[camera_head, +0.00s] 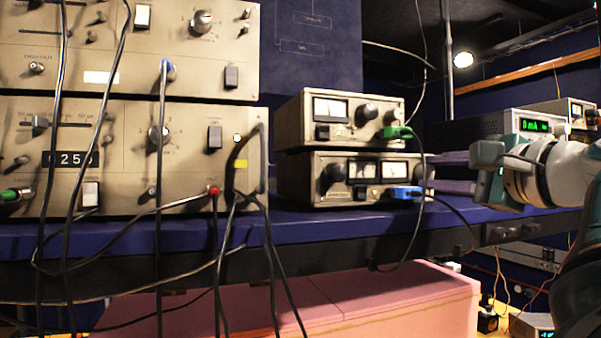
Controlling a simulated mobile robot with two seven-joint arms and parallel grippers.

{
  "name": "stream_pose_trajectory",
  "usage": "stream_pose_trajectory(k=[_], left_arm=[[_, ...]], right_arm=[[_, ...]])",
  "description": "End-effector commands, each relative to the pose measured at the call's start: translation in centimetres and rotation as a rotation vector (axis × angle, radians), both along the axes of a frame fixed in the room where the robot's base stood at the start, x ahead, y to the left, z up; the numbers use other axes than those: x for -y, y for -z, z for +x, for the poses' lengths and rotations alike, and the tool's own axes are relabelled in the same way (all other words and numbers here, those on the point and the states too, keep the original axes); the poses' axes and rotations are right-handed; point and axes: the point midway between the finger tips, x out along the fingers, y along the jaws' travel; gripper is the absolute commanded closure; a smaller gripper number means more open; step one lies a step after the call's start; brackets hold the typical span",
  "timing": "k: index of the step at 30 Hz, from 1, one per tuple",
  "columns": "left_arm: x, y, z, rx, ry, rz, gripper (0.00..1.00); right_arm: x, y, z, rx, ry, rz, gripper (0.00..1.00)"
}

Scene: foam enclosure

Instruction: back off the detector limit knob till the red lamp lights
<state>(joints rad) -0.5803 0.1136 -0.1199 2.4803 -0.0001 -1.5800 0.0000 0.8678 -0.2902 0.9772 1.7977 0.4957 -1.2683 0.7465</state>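No label reading detector limit is legible, so I cannot tell which knob it is. Candidates are a knob on the upper left unit (203,20), a knob on the lower left unit (158,133), a black knob on the upper small unit (367,113) and a knob on the lower small unit (333,173). No lit red lamp shows; a red piece (214,191) on the lower left unit looks like a cable plug. My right gripper (440,173) comes in from the right, its two fingers apart and empty, beside the small units' right end. My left gripper is not in view.
Black cables hang across the left units and down past the blue shelf edge (330,232). A green plug (395,132) and a blue plug (405,193) with cables sit near my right gripper. A pink foam block (400,300) lies below. A green display (535,125) stands behind my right wrist.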

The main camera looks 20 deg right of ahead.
Motion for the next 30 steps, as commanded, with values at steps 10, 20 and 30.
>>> stream_pose_trajectory(k=[10,20,30], left_arm=[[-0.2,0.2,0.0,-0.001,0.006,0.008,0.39],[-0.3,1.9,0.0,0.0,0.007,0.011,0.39],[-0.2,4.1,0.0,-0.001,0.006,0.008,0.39]], right_arm=[[0.0,0.1,0.0,0.001,0.0,-0.012,1.0],[0.0,0.4,0.0,0.013,0.001,-0.17,1.0],[0.0,0.4,0.0,0.034,-0.001,-0.439,1.0]])
